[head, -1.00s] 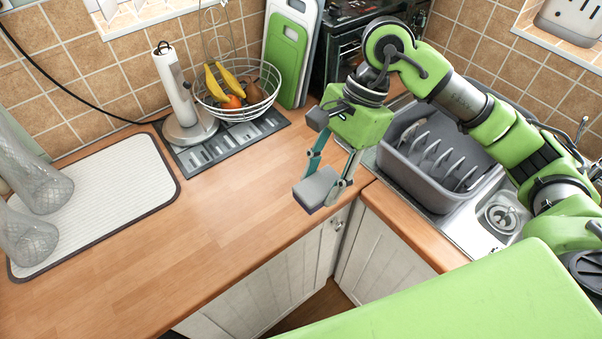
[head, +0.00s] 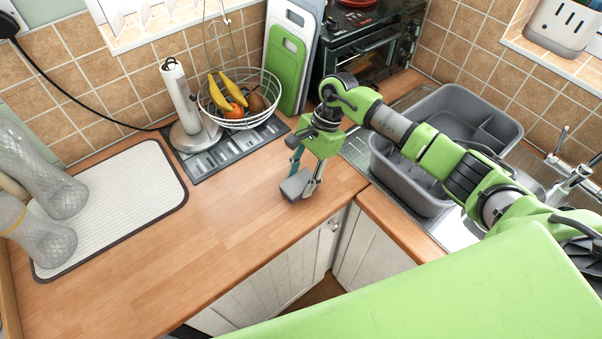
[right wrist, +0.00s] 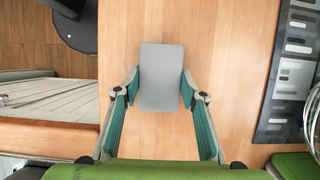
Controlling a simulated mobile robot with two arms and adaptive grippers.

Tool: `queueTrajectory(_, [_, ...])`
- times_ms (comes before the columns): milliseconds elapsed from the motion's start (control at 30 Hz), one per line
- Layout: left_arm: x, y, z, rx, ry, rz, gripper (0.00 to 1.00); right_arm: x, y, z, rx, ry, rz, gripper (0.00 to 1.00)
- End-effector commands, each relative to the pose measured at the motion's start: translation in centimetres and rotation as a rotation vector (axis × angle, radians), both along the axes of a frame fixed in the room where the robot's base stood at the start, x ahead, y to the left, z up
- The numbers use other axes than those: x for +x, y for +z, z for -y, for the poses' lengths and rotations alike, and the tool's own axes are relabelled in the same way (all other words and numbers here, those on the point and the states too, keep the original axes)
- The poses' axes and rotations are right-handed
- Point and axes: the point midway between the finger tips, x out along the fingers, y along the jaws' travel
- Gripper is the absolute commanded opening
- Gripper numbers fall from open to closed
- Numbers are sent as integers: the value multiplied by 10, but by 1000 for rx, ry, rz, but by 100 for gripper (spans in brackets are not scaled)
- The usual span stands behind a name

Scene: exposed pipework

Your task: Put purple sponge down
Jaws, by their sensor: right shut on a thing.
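The sponge (head: 293,186) has a grey top and a thin purple underside. It is at the wooden counter (head: 235,215), near the counter's inner corner. My right gripper (head: 302,185) points down and is shut on it, one finger on each side. In the right wrist view the sponge (right wrist: 161,72) shows its grey face between the two fingertips (right wrist: 162,88). I cannot tell for sure whether its underside touches the counter. My left gripper is not in view.
A grey dish rack (head: 410,180) stands at the sink to the right. Behind are a wire fruit bowl (head: 240,122), a paper towel holder (head: 186,110) and cutting boards (head: 288,65). A white drying mat (head: 120,205) with glassware lies left. The counter between is clear.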

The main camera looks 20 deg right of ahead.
Motion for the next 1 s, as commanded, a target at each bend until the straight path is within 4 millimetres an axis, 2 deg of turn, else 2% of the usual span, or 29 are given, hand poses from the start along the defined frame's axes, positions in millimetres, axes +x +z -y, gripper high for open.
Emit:
queueTrajectory(267, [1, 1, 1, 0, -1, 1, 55, 0, -3, 0, 0, 1, 3, 23])
queueTrajectory(433, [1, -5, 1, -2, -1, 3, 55, 0, -7, 0, 1, 0, 2, 23])
queueTrajectory(467, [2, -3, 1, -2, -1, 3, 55, 0, -6, 0, 1, 0, 2, 46])
queueTrajectory(500, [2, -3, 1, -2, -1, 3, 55, 0, -5, 0, 1, 0, 2, 55])
queueTrajectory(933, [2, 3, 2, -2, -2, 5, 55, 0, 0, 0, 1, 0, 2, 55])
queueTrajectory(1000, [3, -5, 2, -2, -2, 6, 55, 3, 3, 3, 0, -1, 5, 55])
